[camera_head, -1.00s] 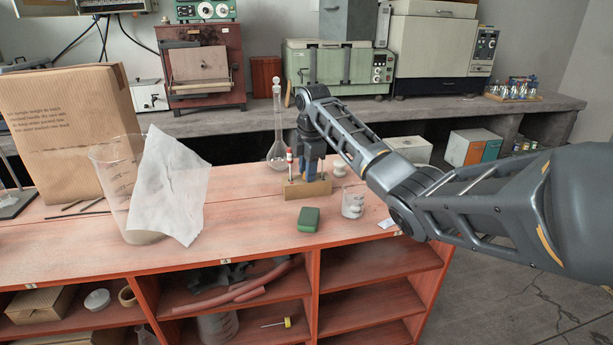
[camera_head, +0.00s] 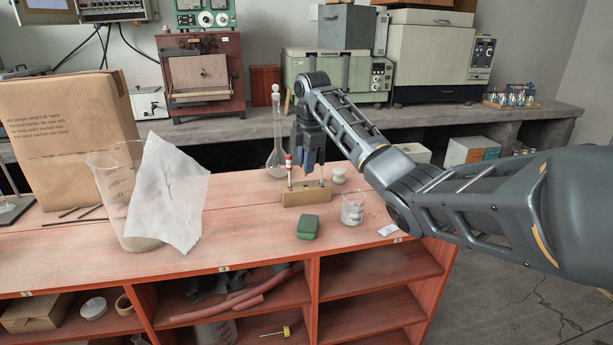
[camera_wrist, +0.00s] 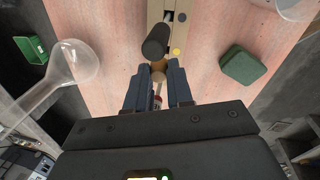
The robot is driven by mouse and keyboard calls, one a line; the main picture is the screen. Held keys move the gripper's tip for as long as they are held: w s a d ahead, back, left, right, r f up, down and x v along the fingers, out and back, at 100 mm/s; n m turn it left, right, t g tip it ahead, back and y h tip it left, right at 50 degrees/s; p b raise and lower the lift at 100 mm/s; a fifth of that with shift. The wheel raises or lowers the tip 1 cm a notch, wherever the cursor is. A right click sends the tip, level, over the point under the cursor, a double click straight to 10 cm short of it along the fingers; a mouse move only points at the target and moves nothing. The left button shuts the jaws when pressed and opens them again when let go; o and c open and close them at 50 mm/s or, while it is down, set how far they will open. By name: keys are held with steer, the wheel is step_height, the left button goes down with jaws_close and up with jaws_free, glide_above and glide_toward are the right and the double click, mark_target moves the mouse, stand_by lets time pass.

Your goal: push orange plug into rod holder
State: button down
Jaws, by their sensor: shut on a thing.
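The rod holder (camera_head: 306,196) is a tan block on the red bench, with a red-and-white rod (camera_head: 289,168) upright at its left and a thin dark rod (camera_head: 321,174) at its right. In the wrist view the holder (camera_wrist: 181,35) runs up the picture, with a dark cylinder (camera_wrist: 155,40) on it. My gripper (camera_head: 308,166) is above the holder's middle, pointing down. It is shut on the small orange plug (camera_head: 306,171), which shows between the blue fingertips; in the wrist view its round tan-orange end (camera_wrist: 159,66) lies between them. The plug appears above the block; contact cannot be told.
A green block (camera_head: 308,227) and a glass beaker (camera_head: 353,208) stand in front of the holder. A long-necked flask (camera_head: 276,150) stands behind left, a white spool-shaped piece (camera_head: 339,174) behind right. A large beaker with paper (camera_head: 168,195) stands left.

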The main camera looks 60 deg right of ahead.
step_height(320, 180, up, 5)
steer(key=shift+r, duration=0.1)
steer(key=shift+r+p, duration=1.5)
steer(key=shift+r, duration=0.1)
